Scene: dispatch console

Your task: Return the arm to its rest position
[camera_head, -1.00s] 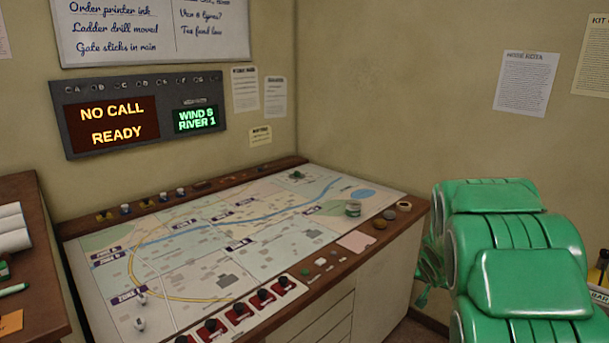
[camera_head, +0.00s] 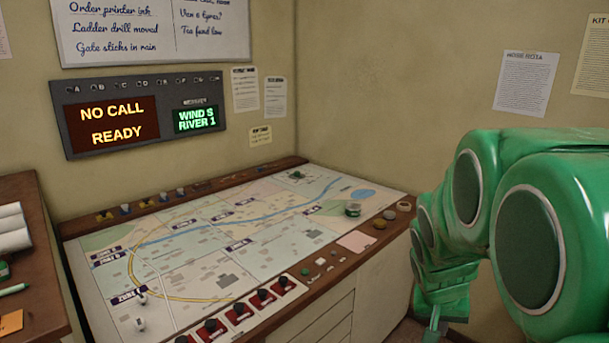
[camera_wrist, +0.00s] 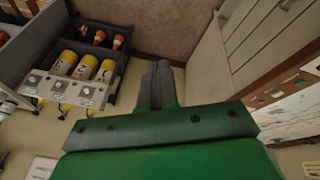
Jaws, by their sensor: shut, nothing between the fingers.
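My green arm fills the right side of the head view, folded beside the right end of the console (camera_head: 375,290). My gripper (camera_wrist: 158,72) shows in the wrist view, with its two grey fingers together and nothing between them. It hangs over open floor between the console's side and a dark rack. In the head view the lower end of the arm is at the console's right side, apart from the map top, and the fingertips are hard to make out there.
The map table (camera_head: 270,215) carries red switches (camera_head: 238,312), a small tin (camera_head: 353,209) and small pieces. In the wrist view a dark rack (camera_wrist: 108,38) holds yellow cylinders (camera_wrist: 86,67) and orange-tipped items. A wooden desk (camera_head: 40,265) stands at the left.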

